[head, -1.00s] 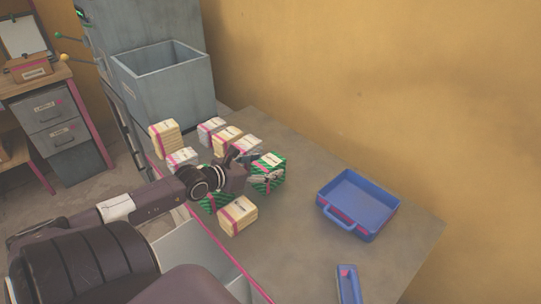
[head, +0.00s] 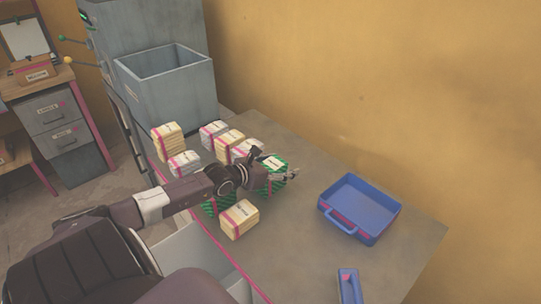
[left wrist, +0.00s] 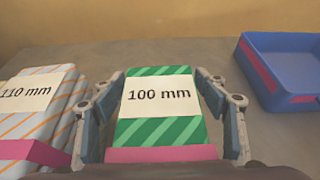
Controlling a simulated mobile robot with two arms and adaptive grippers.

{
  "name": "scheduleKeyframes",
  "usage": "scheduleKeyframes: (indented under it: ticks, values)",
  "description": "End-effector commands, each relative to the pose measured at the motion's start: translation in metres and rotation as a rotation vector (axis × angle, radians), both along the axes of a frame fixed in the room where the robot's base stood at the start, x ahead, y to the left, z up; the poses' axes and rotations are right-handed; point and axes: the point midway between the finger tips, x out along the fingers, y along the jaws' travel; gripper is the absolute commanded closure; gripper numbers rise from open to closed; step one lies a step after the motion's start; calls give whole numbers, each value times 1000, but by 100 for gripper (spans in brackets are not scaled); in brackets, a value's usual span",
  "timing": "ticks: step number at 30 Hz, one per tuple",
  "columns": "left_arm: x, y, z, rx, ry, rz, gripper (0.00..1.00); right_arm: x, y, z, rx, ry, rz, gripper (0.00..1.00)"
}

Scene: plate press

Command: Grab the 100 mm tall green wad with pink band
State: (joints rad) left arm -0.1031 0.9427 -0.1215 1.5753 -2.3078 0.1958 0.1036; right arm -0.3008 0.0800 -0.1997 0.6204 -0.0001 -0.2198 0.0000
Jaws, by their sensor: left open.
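The green striped wad with a pink band (left wrist: 158,135) carries a label reading 100 mm. In the left wrist view it stands between the two fingers of my left gripper (left wrist: 160,112), which is open with one finger on each side. In the head view the same wad (head: 278,184) is partly hidden behind my left gripper (head: 272,172). Whether the fingers touch it I cannot tell. My right gripper is not in view.
A white and orange striped wad labelled 110 mm (left wrist: 35,110) stands close on the left. A cream wad (head: 239,219) and another green wad (head: 211,206) are nearer. A blue tray (head: 388,231) lies to the right, with bare table between.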

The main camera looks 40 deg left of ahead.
Motion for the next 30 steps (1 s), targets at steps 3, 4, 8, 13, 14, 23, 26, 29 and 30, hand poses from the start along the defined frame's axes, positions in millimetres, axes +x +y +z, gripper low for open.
scheduleKeyframes:
  ticks: [3, 4, 8, 13, 14, 23, 26, 29, 30]
  values:
    - [0, 0, 0, 1, 0, 0, 33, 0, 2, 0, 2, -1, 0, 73]
    - [0, 0, 0, 1, 0, 0, 33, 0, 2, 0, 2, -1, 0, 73]
    - [0, 0, 0, 1, 0, 0, 40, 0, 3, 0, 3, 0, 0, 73]
    - [0, 0, 0, 1, 0, 0, 59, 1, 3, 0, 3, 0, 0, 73]
    - [0, 0, 0, 1, 0, 0, 62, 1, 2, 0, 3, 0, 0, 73]
    - [0, 0, 1, 1, -2, 0, 81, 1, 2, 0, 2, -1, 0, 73]
    - [0, 0, 1, 1, -2, 0, 81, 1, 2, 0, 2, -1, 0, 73]
    - [0, 0, 1, 1, -2, 0, 81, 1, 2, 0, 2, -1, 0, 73]
    - [0, 0, 2, 1, -2, 0, 81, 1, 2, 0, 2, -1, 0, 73]
